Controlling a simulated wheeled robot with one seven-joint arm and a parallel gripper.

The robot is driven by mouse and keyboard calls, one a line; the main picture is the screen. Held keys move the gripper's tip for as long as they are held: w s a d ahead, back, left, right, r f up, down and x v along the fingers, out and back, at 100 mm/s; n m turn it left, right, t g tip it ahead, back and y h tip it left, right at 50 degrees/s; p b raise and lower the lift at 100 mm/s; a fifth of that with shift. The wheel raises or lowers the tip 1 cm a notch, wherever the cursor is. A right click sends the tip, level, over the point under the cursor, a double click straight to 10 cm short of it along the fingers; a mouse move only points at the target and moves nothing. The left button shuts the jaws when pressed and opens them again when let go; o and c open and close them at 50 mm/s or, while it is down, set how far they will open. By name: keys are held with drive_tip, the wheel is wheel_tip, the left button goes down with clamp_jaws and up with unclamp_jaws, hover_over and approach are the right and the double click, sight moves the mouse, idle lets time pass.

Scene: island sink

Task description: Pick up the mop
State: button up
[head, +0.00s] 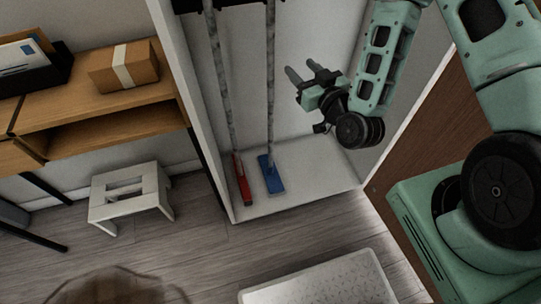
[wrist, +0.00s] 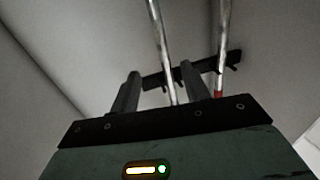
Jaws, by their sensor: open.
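Two long grey poles stand in a white open cabinet. One has a flat blue head (head: 271,175) on the cabinet floor, the other a red head (head: 242,180) to its left. I cannot tell for sure which is the mop. My gripper (head: 300,72) is open and empty inside the cabinet, right of the blue-headed pole (head: 270,80) and well above its head. In the wrist view one pole (wrist: 161,40) shows between the open fingers (wrist: 160,72), apparently beyond them. The other pole (wrist: 223,40), with a red part low on it, is right of the fingers.
A dark bar with hooks (wrist: 233,61) crosses behind the poles. The cabinet's left wall (head: 187,95) stands close to the poles. Left of it are a wooden desk (head: 95,110) with a cardboard box (head: 122,66) and a white stool (head: 128,197). Floor in front is partly clear.

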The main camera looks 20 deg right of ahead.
drive_tip(key=w, duration=0.1)
drive_tip(key=b, duration=0.6)
approach(273, 41)
drive_tip(key=w, duration=0.5)
drive_tip(key=shift+a, duration=0.4)
drive_tip(key=shift+w+a, duration=0.25)
drive_tip(key=shift+w, duration=0.75)
drive_tip(key=shift+w+a, duration=0.2)
drive_tip(key=shift+w, duration=0.8)
drive_tip(key=shift+w+a, duration=0.25)
drive_tip(key=shift+w, duration=0.75)
drive_tip(key=c, duration=1)
